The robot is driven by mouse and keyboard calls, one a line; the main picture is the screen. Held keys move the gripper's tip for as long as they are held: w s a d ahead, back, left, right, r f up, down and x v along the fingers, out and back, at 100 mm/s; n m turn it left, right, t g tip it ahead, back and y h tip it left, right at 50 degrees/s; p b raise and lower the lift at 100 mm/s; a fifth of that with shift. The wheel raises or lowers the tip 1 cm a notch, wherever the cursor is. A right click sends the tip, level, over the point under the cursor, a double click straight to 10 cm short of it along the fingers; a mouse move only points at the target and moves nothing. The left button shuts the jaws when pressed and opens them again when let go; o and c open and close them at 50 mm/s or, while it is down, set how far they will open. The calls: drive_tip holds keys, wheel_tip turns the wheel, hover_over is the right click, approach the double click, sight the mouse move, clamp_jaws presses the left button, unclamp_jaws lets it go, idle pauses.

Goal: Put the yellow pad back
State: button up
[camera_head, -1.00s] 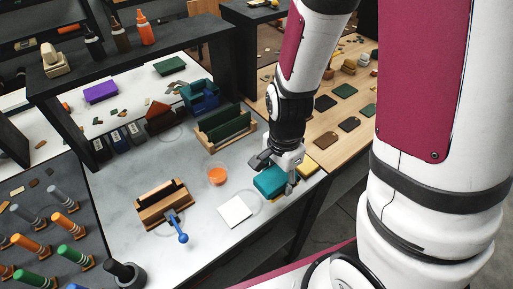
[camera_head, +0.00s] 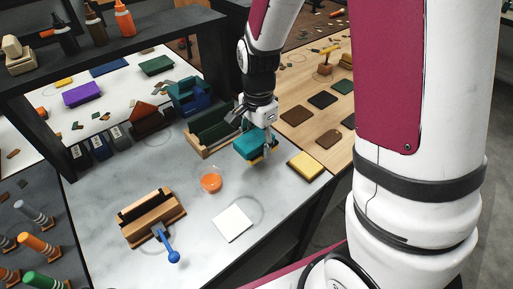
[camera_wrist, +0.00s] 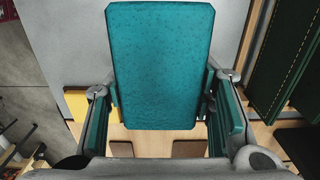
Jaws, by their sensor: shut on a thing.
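A yellow pad (camera_head: 306,165) lies flat near the right edge of the grey worktop, to the right of my gripper. Part of something yellow shows behind the left finger in the wrist view (camera_wrist: 75,102). My gripper (camera_head: 258,143) is shut on a teal block (camera_head: 251,144). The teal block also fills the middle of the wrist view (camera_wrist: 160,65), between the two fingers. Pale wood shows just below the block there. In the head view, the gripper and block are beside the right end of a wooden rack (camera_head: 205,150) with dark green boards (camera_head: 212,127). I cannot tell if they touch.
An orange dish (camera_head: 211,183), a white sheet (camera_head: 232,223) and a wooden fixture with a blue-knobbed lever (camera_head: 150,217) occupy the worktop. A dark shelf (camera_head: 130,50) stands behind. Dark tiles (camera_head: 322,99) lie on the wooden table at right.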

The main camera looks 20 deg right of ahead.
drive_tip(key=shift+w+f, duration=0.1)
drive_tip(key=shift+w, duration=0.2)
drive_tip(key=shift+f, duration=1.7)
drive_tip(key=shift+f, duration=0.1)
drive_tip(key=o, duration=1.4)
